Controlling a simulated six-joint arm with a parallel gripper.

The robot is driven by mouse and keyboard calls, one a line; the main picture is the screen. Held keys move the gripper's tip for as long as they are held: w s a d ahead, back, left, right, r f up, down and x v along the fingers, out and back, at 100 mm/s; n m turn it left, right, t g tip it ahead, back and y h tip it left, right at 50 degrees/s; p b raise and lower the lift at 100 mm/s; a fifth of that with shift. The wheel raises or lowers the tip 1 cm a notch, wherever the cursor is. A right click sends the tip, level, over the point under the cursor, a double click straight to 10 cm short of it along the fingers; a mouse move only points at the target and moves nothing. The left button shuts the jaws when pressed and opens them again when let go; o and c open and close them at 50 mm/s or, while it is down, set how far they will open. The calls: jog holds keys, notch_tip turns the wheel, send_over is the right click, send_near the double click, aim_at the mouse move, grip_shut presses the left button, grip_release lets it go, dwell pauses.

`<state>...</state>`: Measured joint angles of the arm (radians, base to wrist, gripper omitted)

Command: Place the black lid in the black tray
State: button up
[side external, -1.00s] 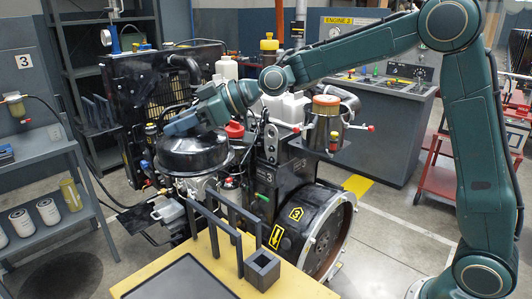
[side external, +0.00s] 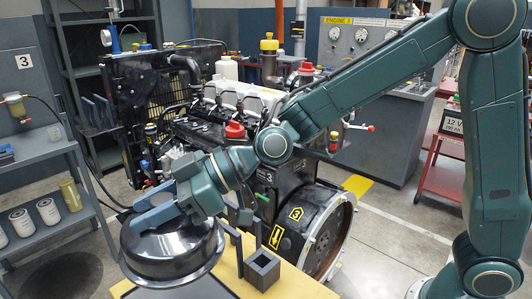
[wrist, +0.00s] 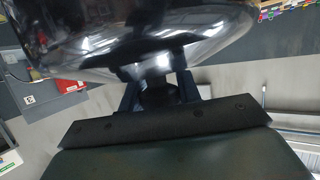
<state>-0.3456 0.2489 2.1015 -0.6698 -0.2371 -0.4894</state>
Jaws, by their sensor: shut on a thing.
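The black lid (side external: 170,262) is a large, shiny, round dome. My gripper (side external: 155,212) is shut on the top of the lid. The lid hangs over the yellow bench top at the front left, in front of the engine. The black tray (side external: 213,289) is mostly hidden under the lid; only a dark part shows at the bottom of the side view. I cannot tell how much gap is left between lid and tray. In the wrist view the lid (wrist: 140,40) fills the top, with its knob (wrist: 158,95) between the two fingers.
A small dark square box (side external: 262,268) and upright dark posts (side external: 234,240) stand on the yellow bench (side external: 229,272) right beside the lid. The engine (side external: 205,130) stands behind, with a red cap (side external: 235,130) on top. A grey shelf (side external: 40,150) with filters is at left.

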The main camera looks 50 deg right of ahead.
notch_tip(320, 180, down, 16)
dwell(0.7)
jog(key=shift+f, duration=0.15)
jog(key=shift+f, duration=1.75)
jog(key=shift+f, duration=0.15)
jog(key=o, duration=1.2)
jog(key=shift+c, duration=0.2)
jog(key=v, duration=1.2)
